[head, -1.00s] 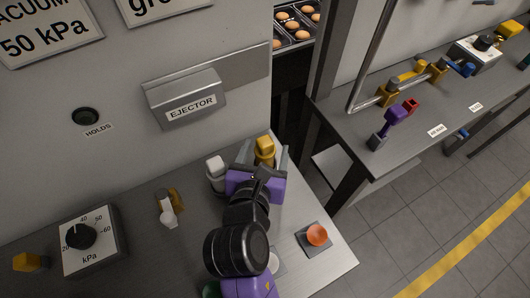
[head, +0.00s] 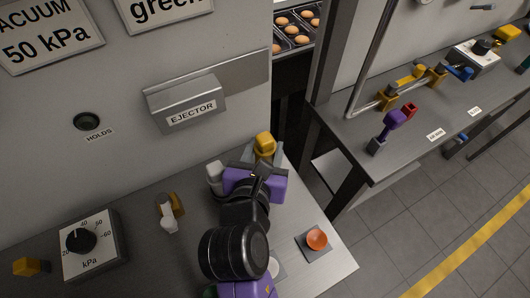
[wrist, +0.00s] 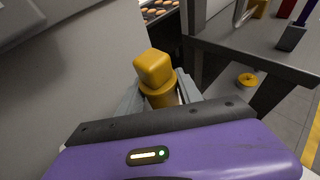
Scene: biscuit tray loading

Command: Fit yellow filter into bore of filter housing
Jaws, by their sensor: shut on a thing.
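The yellow filter (head: 264,145) has a block-shaped head above a round collar. It also shows in the wrist view (wrist: 155,72), upright between the grey fingers. My gripper (head: 258,160), with its purple body, is shut on the filter at the back right of the near bench. The filter's lower end is hidden by the fingers and the gripper body. A pale grey cylindrical piece (head: 215,178) stands just left of my gripper. I cannot tell whether it is the filter housing. No open bore shows, and I cannot tell whether the filter is inside one.
The ejector box (head: 187,104) juts from the wall behind. A kPa dial box (head: 91,247) and a yellow-and-white fitting (head: 169,212) stand on the left.

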